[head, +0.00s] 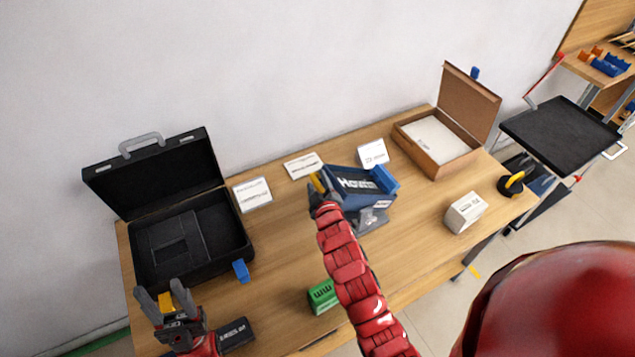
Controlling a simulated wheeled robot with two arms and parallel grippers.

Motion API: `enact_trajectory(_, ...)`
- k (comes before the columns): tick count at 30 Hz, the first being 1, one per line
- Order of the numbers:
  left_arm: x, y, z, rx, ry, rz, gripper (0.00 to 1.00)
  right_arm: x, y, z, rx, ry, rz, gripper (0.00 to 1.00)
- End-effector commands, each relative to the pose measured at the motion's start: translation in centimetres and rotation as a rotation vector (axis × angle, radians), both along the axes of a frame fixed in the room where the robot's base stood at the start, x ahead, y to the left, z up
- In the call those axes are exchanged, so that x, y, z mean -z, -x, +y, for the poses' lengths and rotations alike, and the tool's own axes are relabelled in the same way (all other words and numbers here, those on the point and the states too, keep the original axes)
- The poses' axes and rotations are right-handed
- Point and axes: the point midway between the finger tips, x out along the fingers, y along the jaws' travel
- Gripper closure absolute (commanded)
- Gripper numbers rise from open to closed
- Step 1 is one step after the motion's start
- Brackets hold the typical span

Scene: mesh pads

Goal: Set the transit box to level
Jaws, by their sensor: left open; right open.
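I cannot tell for sure which thing is the transit box. A black case (245,238) stands with its lid up at the left of the table. A brown box (448,168) with a raised lid and a pale inside stands at the back right. A dark blue lettered unit (355,183) sits tilted on a grey stand at the middle. My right gripper (316,187) is open at the blue unit's left end; its arm hides part of the unit, and contact is unclear. My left gripper (163,298) is open and empty in front of the black case.
White cards (253,194) stand along the back. A white block (465,212) and a black-and-yellow round item (511,186) lie at the right. A green block (322,297) and a black block (236,335) are near the front. A black-topped cart (560,132) stands beyond the table.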

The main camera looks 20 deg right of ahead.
Motion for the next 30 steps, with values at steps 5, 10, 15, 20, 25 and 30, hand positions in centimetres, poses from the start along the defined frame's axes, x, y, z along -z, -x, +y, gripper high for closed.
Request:
enact_trajectory(5,0.01,0.00,0.00,0.000,0.000,0.000,0.48,0.01,0.02,0.00,0.000,0.000,0.000,0.70)
enact_trajectory(10,0.01,0.00,0.00,0.000,0.000,0.000,0.48,-0.01,0.03,0.02,0.000,0.000,0.000,1.00)
enact_trajectory(15,0.00,0.00,0.00,0.000,0.000,0.000,0.48,0.01,0.03,0.02,0.000,0.000,0.000,1.00)
enact_trajectory(20,0.01,0.00,0.00,0.000,0.000,0.000,0.48,0.01,0.03,0.02,0.000,0.000,0.000,1.00)
enact_trajectory(25,0.00,0.00,0.00,0.000,0.000,0.000,0.48,0.01,0.04,0.02,-0.001,0.000,0.001,1.00)
enact_trajectory(30,0.00,0.00,0.00,0.000,0.000,0.000,0.48,0.00,0.04,0.03,-0.001,0.000,0.001,1.00)
